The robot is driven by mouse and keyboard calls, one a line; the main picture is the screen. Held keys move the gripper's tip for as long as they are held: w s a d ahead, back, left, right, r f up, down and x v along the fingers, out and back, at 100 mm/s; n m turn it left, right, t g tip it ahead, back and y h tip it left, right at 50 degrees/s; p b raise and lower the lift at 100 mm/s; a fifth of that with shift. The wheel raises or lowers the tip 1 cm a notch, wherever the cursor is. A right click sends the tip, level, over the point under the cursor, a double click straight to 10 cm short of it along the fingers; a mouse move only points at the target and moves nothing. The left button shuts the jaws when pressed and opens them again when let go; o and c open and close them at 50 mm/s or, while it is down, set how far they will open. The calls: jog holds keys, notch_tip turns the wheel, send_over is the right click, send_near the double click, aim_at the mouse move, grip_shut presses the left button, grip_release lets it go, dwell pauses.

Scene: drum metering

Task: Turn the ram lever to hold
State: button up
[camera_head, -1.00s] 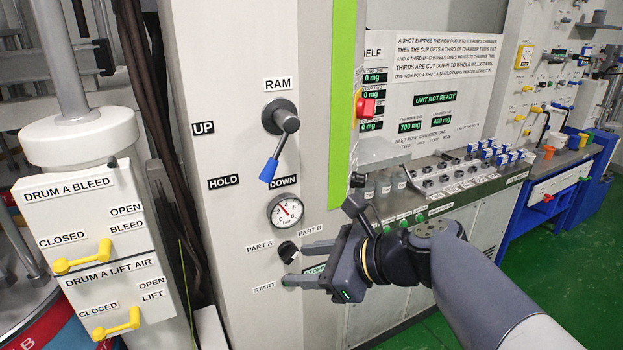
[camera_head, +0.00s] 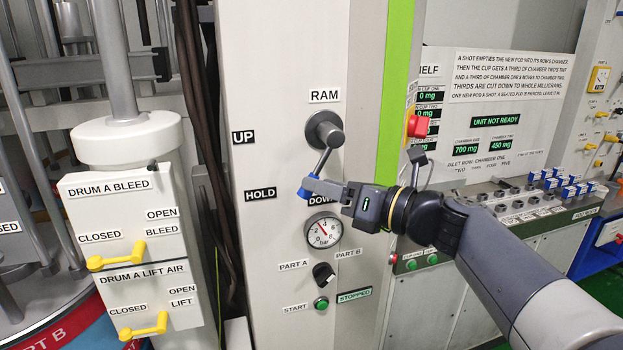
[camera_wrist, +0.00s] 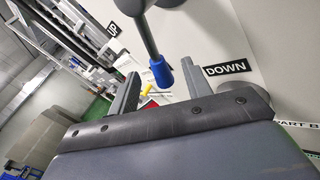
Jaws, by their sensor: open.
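The ram lever (camera_head: 324,157) hangs from its grey round hub under the RAM label, with a blue grip (camera_head: 304,191) at its lower end. It points down and slightly left, its end nearer the DOWN label (camera_head: 322,200) than the HOLD label (camera_head: 260,193). My gripper (camera_head: 312,188) is open at the blue grip, partly covering it and the DOWN label. In the wrist view, the blue grip (camera_wrist: 162,73) shows between the two spread fingers of my gripper (camera_wrist: 163,72), with gaps on both sides; contact is not visible.
Below the lever are a pressure gauge (camera_head: 323,231), a black PART A/PART B knob (camera_head: 323,273) and a green start button (camera_head: 321,303). A red button (camera_head: 417,126) sits to the right, beyond the green stripe. Yellow drum valve handles (camera_head: 117,256) are at left.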

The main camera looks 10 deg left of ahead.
jog(key=shift+x, duration=1.8)
jog(key=shift+c, duration=0.6)
grip_shut()
